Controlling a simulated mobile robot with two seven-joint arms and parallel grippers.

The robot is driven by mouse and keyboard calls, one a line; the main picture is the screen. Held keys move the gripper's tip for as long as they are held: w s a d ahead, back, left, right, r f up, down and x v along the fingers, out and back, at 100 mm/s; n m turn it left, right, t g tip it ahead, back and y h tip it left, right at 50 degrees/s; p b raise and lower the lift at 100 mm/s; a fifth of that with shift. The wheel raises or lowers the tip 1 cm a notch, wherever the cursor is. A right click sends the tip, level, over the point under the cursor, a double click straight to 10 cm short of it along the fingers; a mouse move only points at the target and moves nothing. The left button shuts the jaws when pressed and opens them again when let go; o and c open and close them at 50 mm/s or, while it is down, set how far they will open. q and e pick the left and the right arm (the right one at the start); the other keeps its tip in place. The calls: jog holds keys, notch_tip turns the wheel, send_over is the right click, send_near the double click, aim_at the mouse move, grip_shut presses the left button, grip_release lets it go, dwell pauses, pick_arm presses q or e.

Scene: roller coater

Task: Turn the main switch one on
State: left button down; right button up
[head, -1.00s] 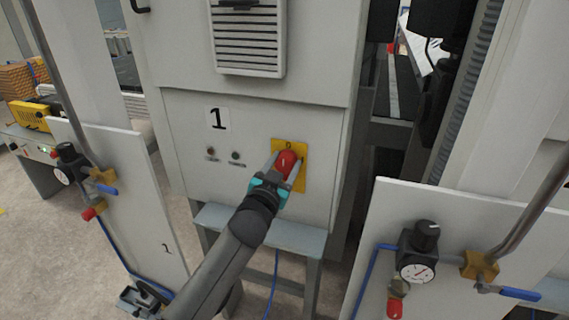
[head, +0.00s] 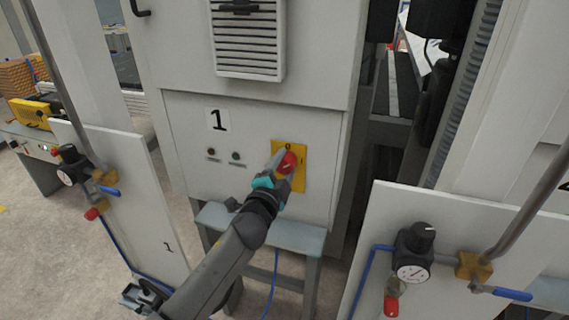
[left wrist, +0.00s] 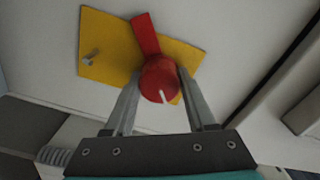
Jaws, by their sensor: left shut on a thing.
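The main switch one is a red rotary knob (head: 287,162) on a yellow plate (head: 302,181) on the grey cabinet front, below and right of the label "1" (head: 217,120). In the left wrist view the red knob (left wrist: 159,80) with its white mark sits between the two fingers, and its red bar points up and slightly left. The yellow plate (left wrist: 108,48) lies behind it. My left gripper (head: 280,168) is shut on the knob; its fingers also show in the left wrist view (left wrist: 158,90). My right gripper is not in view.
Two small indicators (head: 223,154) sit left of the plate. A grey ledge (head: 290,236) juts out below the cabinet. Panels with gauges stand at left (head: 120,190) and right (head: 450,225), flanking the arm. A vent (head: 248,45) is above.

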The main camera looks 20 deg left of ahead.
pick_arm(q)
jog(key=m, duration=0.4)
jog(key=shift+f+m+p, duration=0.1)
jog(key=shift+m+p, duration=0.35)
jog(key=shift+m, duration=1.35)
jog(key=shift+c, duration=1.1)
grip_release()
jog(key=s, duration=1.5)
jog(key=shift+a+b, duration=0.25)
jog(key=shift+b, duration=0.2)
jog(key=shift+s, duration=0.1)
